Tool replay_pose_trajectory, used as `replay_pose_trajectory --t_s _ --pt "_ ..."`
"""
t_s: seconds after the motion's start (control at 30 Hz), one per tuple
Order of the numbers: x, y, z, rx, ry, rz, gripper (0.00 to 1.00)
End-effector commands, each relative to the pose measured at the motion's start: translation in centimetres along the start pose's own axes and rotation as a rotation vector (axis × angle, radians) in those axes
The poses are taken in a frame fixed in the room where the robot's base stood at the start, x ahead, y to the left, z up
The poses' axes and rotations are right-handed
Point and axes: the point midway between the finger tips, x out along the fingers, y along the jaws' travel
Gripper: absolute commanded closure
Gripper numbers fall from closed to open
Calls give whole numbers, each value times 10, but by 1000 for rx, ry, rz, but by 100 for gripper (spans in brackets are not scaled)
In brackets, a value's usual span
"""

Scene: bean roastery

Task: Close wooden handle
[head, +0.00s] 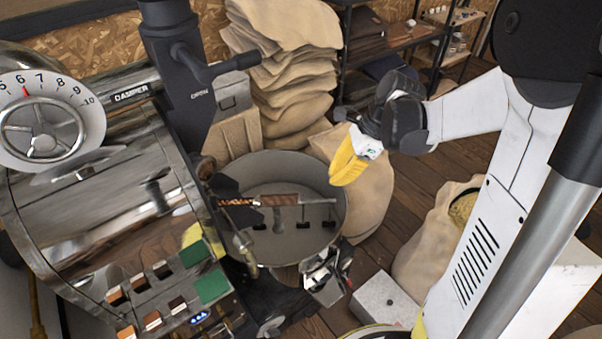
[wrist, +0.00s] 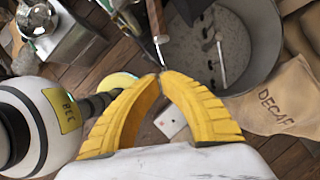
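A brown wooden handle (head: 280,200) lies level over the round grey cooling bin (head: 335,225), in line with a thin metal bar. My gripper (head: 345,180) has yellow fingers and hangs in the air above the right rim of the bin, up and right of the handle and apart from it. In the wrist view the two fingertips of my gripper (wrist: 161,74) meet, with nothing seen between them. The bin (wrist: 262,45) shows at the top right there. A brown bar with a metal end shows beyond the fingertips; I cannot tell whether it is the same handle.
The metal roaster (head: 100,215) with a dial and switches stands at the left. Stacked sacks (head: 285,60) are behind the bin. An open bean sack (head: 435,240) and a grey box (head: 385,300) stand on the floor at the right. Wooden floor shows between them.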

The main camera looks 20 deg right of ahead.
Motion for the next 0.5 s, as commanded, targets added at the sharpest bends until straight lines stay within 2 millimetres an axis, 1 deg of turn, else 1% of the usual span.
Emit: replay_pose_trajectory --t_s 0.03,0.1,0.17,0.27,0.37,0.5 --pt "-8 2 0 -10 25 0 100" --pt "-8 3 -4 -17 44 0 100" --pt "-4 3 -5 -20 51 0 100" --pt "9 3 -6 -20 50 0 100" --pt "28 2 -8 -19 49 0 100" --pt "59 2 -9 -20 48 0 100"
